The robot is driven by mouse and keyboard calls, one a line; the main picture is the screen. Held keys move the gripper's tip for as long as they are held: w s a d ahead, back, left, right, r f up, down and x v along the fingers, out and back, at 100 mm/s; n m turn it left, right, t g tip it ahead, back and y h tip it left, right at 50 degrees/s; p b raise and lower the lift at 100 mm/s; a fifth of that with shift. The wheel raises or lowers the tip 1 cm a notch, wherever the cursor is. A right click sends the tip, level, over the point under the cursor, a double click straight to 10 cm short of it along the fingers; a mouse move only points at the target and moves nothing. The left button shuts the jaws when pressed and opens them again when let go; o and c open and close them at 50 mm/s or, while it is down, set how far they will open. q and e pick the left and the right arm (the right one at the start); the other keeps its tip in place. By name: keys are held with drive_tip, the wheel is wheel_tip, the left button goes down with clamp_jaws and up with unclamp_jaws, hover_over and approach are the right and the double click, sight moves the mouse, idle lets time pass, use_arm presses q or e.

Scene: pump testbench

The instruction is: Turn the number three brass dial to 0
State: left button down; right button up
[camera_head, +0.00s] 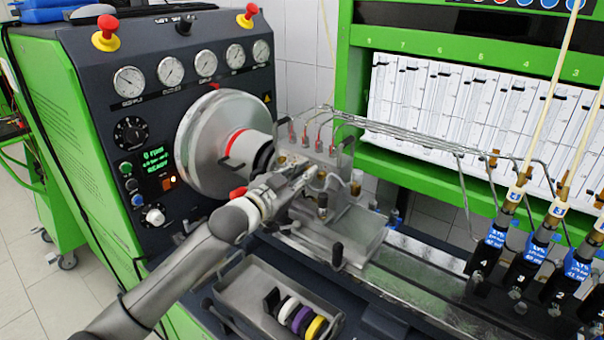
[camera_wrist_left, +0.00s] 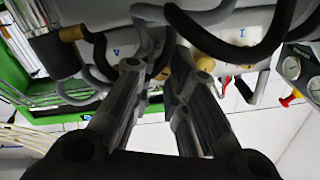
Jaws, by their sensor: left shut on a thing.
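My left gripper (camera_head: 304,180) reaches in from the left to the pump block (camera_head: 335,215) beside the large flywheel. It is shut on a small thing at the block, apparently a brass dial. In the left wrist view, the two fingers (camera_wrist_left: 156,65) come up to a brass dial (camera_wrist_left: 163,74) between their tips. A second brass dial (camera_wrist_left: 204,64) is just right of the right finger, and a third (camera_wrist_left: 70,33) is at the upper left. I read a 4 and a 1 on the block, but no 3. Dial marks are too small to read. My right gripper is not in view.
Thin metal pipes (camera_head: 375,125) rise from the block and run right. The flywheel (camera_head: 215,140) stands close left of the gripper. A grey tray (camera_head: 255,290) with several coloured rings lies in front. Black injectors (camera_head: 490,250) with blue labels stand at the right.

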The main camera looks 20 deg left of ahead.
use_arm(q)
drive_tip(key=c, duration=1.7)
unclamp_jaws()
drive_tip(key=shift+r, duration=0.15)
drive_tip(key=v, duration=1.2)
